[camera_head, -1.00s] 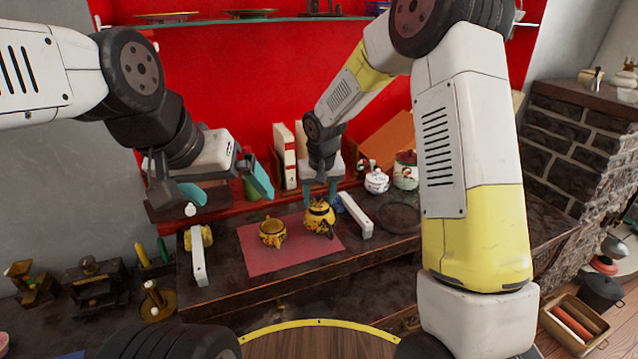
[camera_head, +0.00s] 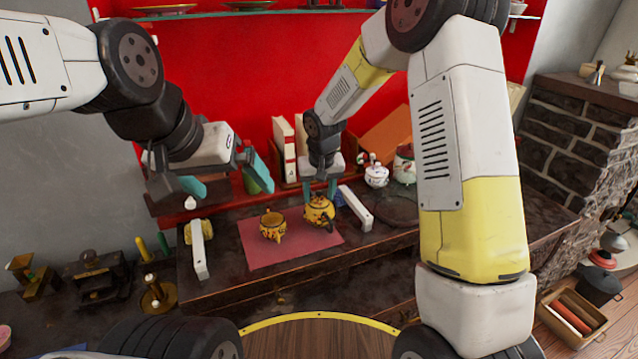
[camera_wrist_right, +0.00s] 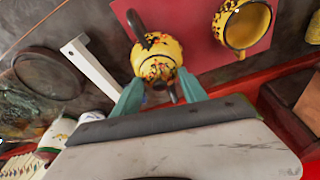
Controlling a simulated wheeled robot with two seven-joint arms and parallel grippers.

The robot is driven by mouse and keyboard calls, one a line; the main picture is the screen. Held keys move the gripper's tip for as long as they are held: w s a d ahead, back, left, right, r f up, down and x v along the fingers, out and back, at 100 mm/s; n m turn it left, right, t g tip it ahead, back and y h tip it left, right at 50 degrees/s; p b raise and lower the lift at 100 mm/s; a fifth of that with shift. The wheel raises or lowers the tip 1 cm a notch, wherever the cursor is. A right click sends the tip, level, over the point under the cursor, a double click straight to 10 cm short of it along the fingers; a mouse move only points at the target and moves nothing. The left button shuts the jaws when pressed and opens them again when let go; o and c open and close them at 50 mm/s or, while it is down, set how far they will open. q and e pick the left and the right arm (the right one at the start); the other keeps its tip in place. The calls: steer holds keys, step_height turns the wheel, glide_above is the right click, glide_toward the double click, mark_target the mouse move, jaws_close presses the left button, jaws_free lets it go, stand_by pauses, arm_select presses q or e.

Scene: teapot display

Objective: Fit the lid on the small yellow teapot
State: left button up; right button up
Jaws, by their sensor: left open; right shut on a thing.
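The small yellow teapot (camera_head: 318,213), dark-patterned with a black handle, stands on the red mat (camera_head: 285,258). My right gripper (camera_head: 320,188) is directly above it, its teal fingers reaching down to its top. In the right wrist view the fingers (camera_wrist_right: 160,88) flank the near side of the yellow teapot (camera_wrist_right: 157,58). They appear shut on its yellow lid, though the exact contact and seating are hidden. A second yellow pot (camera_head: 272,226) stands open-topped to the left; its open rim shows in the wrist view (camera_wrist_right: 244,50). My left gripper (camera_head: 225,178) is open and empty, above and left of the mat.
A white lidded pot (camera_head: 376,176) and a dark round plate (camera_head: 392,207) are at the right. Books (camera_head: 285,148) stand behind. The mat's front part is clear.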

steer(key=shift+s+f, duration=0.1)
steer(key=shift+f, duration=0.15)
steer(key=o, duration=1.4)
steer(key=shift+o, duration=0.2)
steer(key=shift+r, duration=0.15)
steer(key=v, duration=0.7)
steer(key=shift+r, duration=0.3)
